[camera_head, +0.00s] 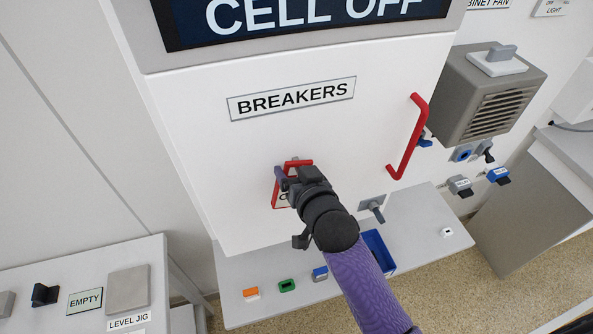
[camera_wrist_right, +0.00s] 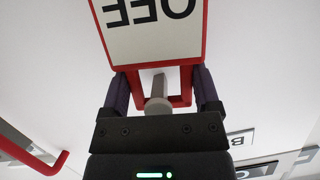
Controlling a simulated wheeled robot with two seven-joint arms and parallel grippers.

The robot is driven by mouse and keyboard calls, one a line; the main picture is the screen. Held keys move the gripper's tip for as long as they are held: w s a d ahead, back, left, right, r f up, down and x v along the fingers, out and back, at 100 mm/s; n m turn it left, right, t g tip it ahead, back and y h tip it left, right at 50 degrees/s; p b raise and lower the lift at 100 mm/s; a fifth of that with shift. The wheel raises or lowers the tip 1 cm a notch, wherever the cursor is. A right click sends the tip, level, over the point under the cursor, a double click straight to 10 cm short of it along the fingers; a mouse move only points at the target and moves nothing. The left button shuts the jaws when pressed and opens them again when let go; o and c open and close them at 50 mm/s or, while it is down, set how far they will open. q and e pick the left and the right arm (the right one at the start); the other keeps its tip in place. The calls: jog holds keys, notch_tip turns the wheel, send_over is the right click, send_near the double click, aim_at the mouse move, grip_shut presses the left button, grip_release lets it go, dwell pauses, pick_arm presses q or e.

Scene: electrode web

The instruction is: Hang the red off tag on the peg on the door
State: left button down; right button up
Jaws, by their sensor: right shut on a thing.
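The red off tag (camera_head: 276,195) is at the white breakers door (camera_head: 200,160), below the BREAKERS label, partly hidden by my right gripper. My right gripper (camera_head: 290,180) is shut on the tag. In the right wrist view the tag's white OFF face (camera_wrist_right: 150,35) shows upside down, and the two fingers (camera_wrist_right: 162,88) hold the sides of its red loop. The grey peg (camera_wrist_right: 157,86) shows within the loop's opening, its round end toward the camera. Whether the loop rests on the peg I cannot tell. My left gripper is out of view.
A red door handle (camera_head: 408,137) is right of the tag. A grey vented box (camera_head: 490,85) stands on the wall at right. Below is a white shelf (camera_head: 330,290) with small coloured blocks and a blue tray (camera_head: 379,250). A table (camera_head: 75,262) is at lower left.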

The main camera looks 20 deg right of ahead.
jog(key=o, duration=1.2)
jog(key=shift+c, duration=0.2)
